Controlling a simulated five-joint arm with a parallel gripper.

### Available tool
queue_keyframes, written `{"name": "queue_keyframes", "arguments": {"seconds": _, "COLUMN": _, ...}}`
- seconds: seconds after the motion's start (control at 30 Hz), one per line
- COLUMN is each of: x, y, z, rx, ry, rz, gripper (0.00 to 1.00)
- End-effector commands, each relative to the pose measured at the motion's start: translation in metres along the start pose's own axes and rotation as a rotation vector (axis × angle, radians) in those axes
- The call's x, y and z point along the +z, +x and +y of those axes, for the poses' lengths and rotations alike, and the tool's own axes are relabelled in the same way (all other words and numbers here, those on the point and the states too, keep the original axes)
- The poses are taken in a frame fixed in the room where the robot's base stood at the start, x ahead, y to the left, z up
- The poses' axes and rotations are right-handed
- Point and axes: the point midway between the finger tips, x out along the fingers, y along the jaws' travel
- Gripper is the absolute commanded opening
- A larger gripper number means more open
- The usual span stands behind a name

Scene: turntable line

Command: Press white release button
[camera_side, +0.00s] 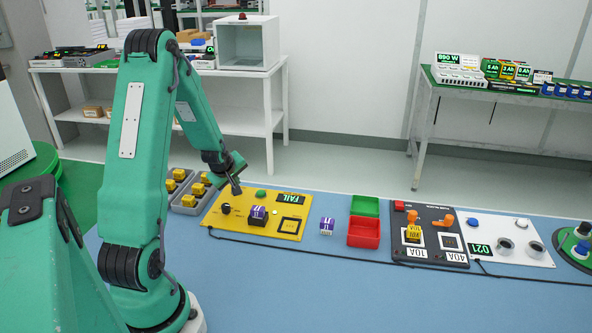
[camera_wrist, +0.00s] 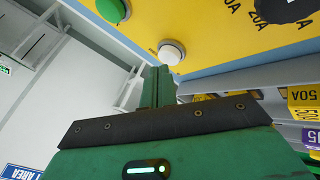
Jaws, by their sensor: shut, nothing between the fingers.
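The white button (camera_wrist: 171,52) is a round cap on the yellow panel (camera_wrist: 210,25) in the wrist view. My gripper (camera_wrist: 164,70) is shut and empty, its fingertips right by the button's lower edge; I cannot tell whether they touch it. In the side view my gripper (camera_side: 237,190) points down over the upper left part of the yellow panel (camera_side: 290,232) and hides the spot where this button would be. A green button (camera_wrist: 112,9) and a black knob (camera_wrist: 283,8) flank it. The panel's display (camera_side: 291,199) reads FAIL. A purple-labelled block (camera_side: 258,212) sits on the panel.
A grey tray (camera_side: 188,209) with several yellow blocks lies left of the panel. Another purple-labelled block (camera_side: 327,226), a green bin (camera_side: 365,206), a red bin (camera_side: 364,233), a black panel (camera_side: 455,258) and a white panel (camera_side: 540,258) stand to the right.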

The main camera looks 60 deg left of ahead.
Motion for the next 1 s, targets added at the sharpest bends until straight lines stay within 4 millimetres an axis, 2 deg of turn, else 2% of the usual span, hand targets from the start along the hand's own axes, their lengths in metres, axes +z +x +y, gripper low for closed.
{"name": "queue_keyframes", "arguments": {"seconds": 1.0, "x": 0.0032, "y": 0.0067, "z": -0.0039, "rx": 0.0, "ry": 0.0, "rz": 0.0, "gripper": 0.0}}
